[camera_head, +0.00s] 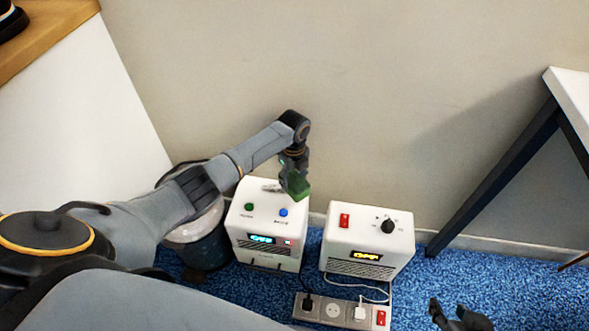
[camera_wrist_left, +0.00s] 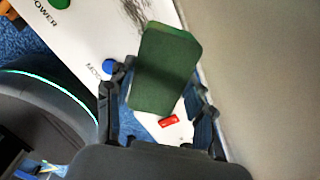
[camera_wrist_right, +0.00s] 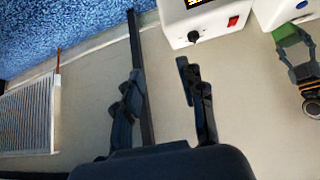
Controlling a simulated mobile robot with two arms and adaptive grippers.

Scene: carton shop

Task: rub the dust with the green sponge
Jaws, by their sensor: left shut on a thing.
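My left gripper (camera_head: 293,178) is shut on the green sponge (camera_head: 297,187) above the top of the left white machine (camera_head: 262,235). In the left wrist view the sponge (camera_wrist_left: 165,68) sits between the two fingers. A dark, streaky dust patch (camera_wrist_left: 152,14) shows on the white top beyond the sponge, partly hidden by it. In the head view the dust (camera_head: 271,187) is a grey smudge just left of the sponge. I cannot tell whether the sponge touches the top. My right gripper (camera_head: 455,312) is open and empty, low at the right; its spread fingers show in the right wrist view (camera_wrist_right: 160,105).
A green button (camera_head: 248,207) and a blue button (camera_head: 283,212) stand on the left machine. A second white machine (camera_head: 367,240) with a red switch and black knob is to its right. A power strip (camera_head: 340,311) lies in front. A dark-legged table (camera_head: 500,170) stands right.

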